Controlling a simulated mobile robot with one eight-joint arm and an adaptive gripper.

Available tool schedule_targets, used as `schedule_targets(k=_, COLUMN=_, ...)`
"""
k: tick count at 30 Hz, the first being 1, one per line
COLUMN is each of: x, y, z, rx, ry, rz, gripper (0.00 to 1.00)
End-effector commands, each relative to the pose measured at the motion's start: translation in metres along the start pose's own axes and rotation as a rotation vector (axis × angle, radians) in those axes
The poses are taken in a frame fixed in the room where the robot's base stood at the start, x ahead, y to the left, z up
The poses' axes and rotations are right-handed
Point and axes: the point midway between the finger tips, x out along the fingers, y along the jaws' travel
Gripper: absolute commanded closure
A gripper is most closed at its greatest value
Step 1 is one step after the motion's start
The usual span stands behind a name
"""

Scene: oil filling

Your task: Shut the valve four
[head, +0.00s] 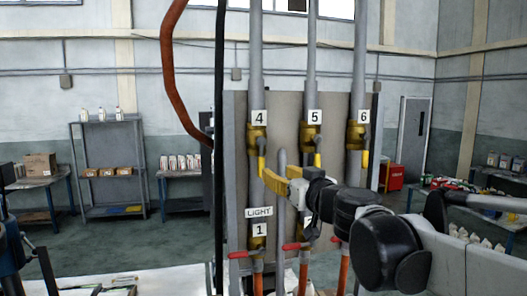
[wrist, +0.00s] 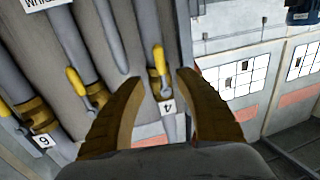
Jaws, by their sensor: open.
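Valve four is a brass valve body (head: 257,132) under the "4" label on the left grey pipe. Its yellow lever (head: 261,165) points down along the pipe. In the wrist view, which is upside down, the lever (wrist: 158,58) and the "4" label (wrist: 167,106) show between my fingers. My gripper (head: 276,173) has yellow-brown fingers and is just right of the lever's lower end in the head view. In the wrist view my gripper (wrist: 163,76) is open, a finger on each side of the valve. I cannot tell whether a finger touches the lever.
Valves five (head: 313,136) and six (head: 356,135) stand to the right with yellow levers. Below are valve one (head: 257,238), a "LIGHT" label (head: 259,212) and red levers (head: 297,246). A black vertical pipe (head: 219,150) and an orange hose (head: 172,80) run at left.

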Motion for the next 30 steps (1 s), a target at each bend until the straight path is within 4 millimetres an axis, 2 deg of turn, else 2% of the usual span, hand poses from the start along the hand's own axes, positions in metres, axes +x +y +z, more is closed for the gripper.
schedule_targets(k=5, x=0.027, y=-0.001, z=0.0, rx=0.0, ry=0.0, rz=-0.002, gripper=0.6)
schedule_targets(k=12, x=0.074, y=-0.001, z=-0.001, rx=0.0, ry=0.0, rz=-0.002, gripper=0.6)
schedule_targets(k=16, x=0.092, y=-0.001, z=0.0, rx=0.0, ry=-0.001, rz=-0.002, gripper=0.6)
schedule_targets(k=21, x=0.103, y=-0.001, z=0.001, rx=0.0, ry=-0.001, rz=-0.001, gripper=0.6)
schedule_targets(k=29, x=0.104, y=-0.001, z=0.002, rx=0.0, ry=-0.001, rz=-0.001, gripper=0.6)
schedule_targets(k=30, x=0.104, y=-0.001, z=0.002, rx=0.0, ry=-0.001, rz=-0.001, gripper=0.7)
